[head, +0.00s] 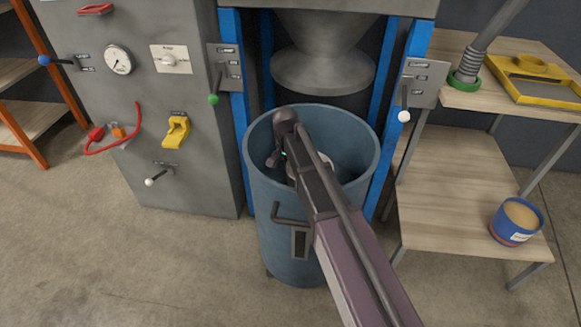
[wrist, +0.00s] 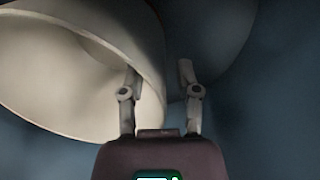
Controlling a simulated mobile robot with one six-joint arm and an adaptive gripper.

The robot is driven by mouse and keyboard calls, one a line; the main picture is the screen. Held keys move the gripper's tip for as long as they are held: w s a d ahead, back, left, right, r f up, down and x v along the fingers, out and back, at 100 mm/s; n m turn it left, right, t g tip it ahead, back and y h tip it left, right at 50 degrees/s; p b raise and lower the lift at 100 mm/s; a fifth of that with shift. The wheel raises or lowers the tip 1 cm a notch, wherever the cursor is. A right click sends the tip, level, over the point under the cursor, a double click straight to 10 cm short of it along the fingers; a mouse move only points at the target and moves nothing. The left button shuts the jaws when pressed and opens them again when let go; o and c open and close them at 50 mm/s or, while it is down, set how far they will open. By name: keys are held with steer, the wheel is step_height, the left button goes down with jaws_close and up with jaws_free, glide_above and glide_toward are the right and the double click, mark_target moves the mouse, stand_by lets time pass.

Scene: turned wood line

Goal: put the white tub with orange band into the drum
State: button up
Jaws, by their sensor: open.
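The drum (head: 262,205) is a blue, open-topped cylinder standing under the hopper. My gripper (wrist: 158,78) is open and down inside the drum; in the head view my arm hides most of it. A pale tub (wrist: 70,105) fills the left of the wrist view, its open mouth facing the camera and tilted. Its right wall lies between my two fingers, one finger over the mouth side and one outside. A small pale part of the tub (head: 322,160) shows inside the drum behind my arm. No orange band is visible on it. I cannot tell what it rests on.
The hopper cone (head: 322,70) hangs above the drum between blue posts (head: 398,115). A blue tub with an orange band (head: 516,222) stands on the lower shelf at right. A grey control cabinet (head: 150,90) stands at left. The floor in front is clear.

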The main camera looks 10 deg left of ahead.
step_height(320, 180, up, 12)
steer(key=p, duration=1.1)
steer(key=shift+w+a+p, duration=0.15)
steer(key=shift+a+p, duration=0.2)
steer(key=shift+a, duration=0.05)
stand_by(1.2)
